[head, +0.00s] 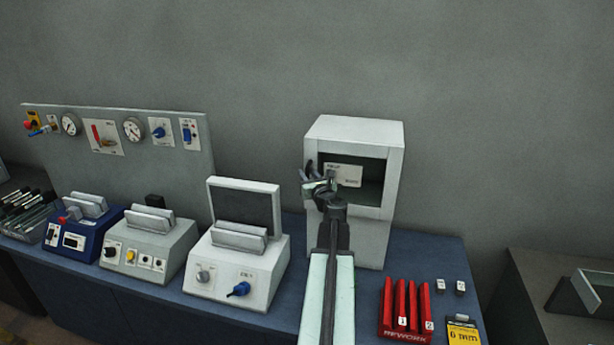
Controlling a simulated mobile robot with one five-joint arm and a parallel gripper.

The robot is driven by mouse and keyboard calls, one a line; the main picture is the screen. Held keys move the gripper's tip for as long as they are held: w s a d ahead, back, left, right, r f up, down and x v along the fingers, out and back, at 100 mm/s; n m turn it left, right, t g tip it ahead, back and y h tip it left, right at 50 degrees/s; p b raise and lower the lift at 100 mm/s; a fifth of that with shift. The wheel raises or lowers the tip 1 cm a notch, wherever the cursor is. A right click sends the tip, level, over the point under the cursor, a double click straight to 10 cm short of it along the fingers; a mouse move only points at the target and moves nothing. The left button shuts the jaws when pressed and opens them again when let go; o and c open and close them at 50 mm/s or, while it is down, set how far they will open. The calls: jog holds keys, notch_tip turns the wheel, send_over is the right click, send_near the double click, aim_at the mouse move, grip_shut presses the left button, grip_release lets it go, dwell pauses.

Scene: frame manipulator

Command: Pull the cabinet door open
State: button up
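The white cabinet (353,129) stands upright on the blue bench against the wall. Its front has a dark, recessed-looking panel (369,190) in a pale frame, with a white label (345,174) on or behind it. I cannot tell whether this panel is the door or an opening. My gripper (315,178) is in front of the cabinet, at the left edge of the dark panel. Dark parts that may be a handle show beside my fingers. My gripper and arm cover the lower left of the front. Whether the fingers are closed on anything is unclear.
Left of the cabinet stand a white device with a raised lid (244,203), a grey-white device (148,246) and a blue device (80,226). A gauge panel (120,150) stands behind.

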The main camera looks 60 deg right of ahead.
grip_shut()
dwell(1.1)
